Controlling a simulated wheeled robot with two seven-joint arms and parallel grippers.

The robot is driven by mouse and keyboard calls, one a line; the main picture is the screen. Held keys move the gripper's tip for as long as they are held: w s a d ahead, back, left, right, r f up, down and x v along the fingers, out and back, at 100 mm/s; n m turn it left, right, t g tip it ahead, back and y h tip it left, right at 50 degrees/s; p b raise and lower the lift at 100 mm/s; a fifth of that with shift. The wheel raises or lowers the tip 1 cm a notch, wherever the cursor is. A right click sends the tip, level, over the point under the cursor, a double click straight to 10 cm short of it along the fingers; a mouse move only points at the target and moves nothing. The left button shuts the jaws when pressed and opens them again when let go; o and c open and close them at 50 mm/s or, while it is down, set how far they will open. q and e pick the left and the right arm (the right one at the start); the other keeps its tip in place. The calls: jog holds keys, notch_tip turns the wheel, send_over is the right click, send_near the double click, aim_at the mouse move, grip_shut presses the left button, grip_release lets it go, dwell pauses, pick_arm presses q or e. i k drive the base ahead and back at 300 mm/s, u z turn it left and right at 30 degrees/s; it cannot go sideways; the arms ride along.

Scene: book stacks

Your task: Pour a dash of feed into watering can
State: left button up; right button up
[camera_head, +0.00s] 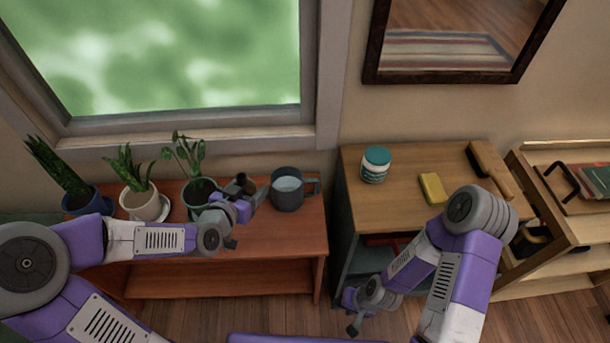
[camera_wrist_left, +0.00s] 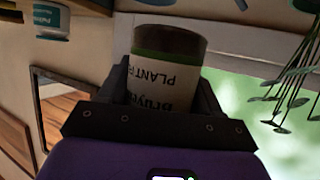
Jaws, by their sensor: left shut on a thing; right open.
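My left gripper (camera_head: 250,203) is shut on a dark brown bottle of plant feed (camera_head: 238,185), just left of the watering can. The bottle's exact tilt is hard to tell. The grey watering can (camera_head: 288,191) stands upright on the reddish bench (camera_head: 285,240), with a pale, water-like surface inside. My right gripper (camera_head: 353,312) is open and empty, low in front of the wooden cabinet.
Potted plants stand along the bench's left side; the nearest pot (camera_head: 200,194) is just behind my left gripper. The cabinet (camera_head: 400,158) carries a teal-lidded jar (camera_head: 375,166), a yellow sponge-like block (camera_head: 433,188) and a brush (camera_head: 488,168). A window (camera_head: 165,55) is behind the bench.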

aim_at(287, 196)
jog(key=z, duration=2.5)
jog(key=k, duration=1.05)
jog(key=u, duration=1.05)
jog(key=i, duration=0.5)
jog(key=u, duration=0.05)
